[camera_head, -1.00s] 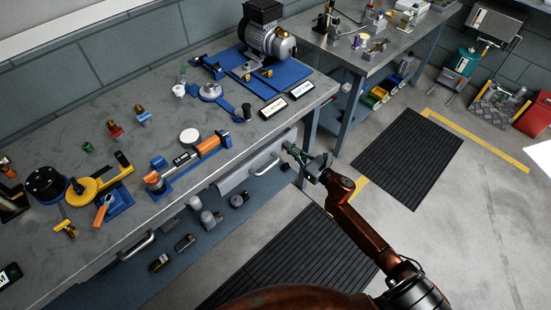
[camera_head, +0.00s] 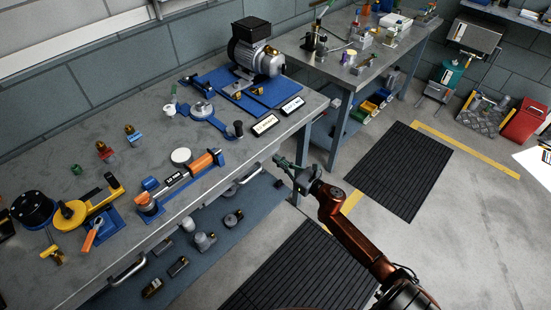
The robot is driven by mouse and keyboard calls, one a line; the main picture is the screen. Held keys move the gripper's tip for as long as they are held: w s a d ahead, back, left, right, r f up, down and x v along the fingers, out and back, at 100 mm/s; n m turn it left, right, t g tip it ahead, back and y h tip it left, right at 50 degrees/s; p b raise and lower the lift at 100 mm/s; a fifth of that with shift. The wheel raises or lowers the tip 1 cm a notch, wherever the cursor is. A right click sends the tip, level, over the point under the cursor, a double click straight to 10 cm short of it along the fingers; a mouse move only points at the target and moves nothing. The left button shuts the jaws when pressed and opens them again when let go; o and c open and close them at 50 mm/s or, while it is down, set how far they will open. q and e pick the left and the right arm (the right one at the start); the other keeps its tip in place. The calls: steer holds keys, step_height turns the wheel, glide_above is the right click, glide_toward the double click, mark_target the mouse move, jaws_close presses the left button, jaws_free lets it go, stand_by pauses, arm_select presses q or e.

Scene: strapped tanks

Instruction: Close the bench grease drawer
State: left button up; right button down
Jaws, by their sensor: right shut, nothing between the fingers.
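The grey drawer at the bench's right end shows mainly as its curved metal handle (camera_head: 247,176), just under the front edge of the workbench (camera_head: 110,150). Its front looks close in under the bench top; I cannot tell whether it is fully flush. My right gripper (camera_head: 279,163) is shut and empty. It is just right of the handle, near the bench's front right corner; I cannot tell whether it touches the drawer. My left gripper is not in view.
A second drawer handle (camera_head: 127,271) is at the bench's left. Small parts lie on the blue lower shelf (camera_head: 215,262). Tools and a motor (camera_head: 256,58) stand on the bench top. Black mats (camera_head: 400,170) lie on the open floor at right.

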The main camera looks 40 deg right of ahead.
arm_select(q)
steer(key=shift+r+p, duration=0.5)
steer(key=shift+p, duration=0.05)
arm_select(e)
steer(key=s+d, duration=0.2)
steer(key=s, duration=0.8)
steer(key=shift+s, duration=0.2)
steer(key=shift+d, duration=0.1)
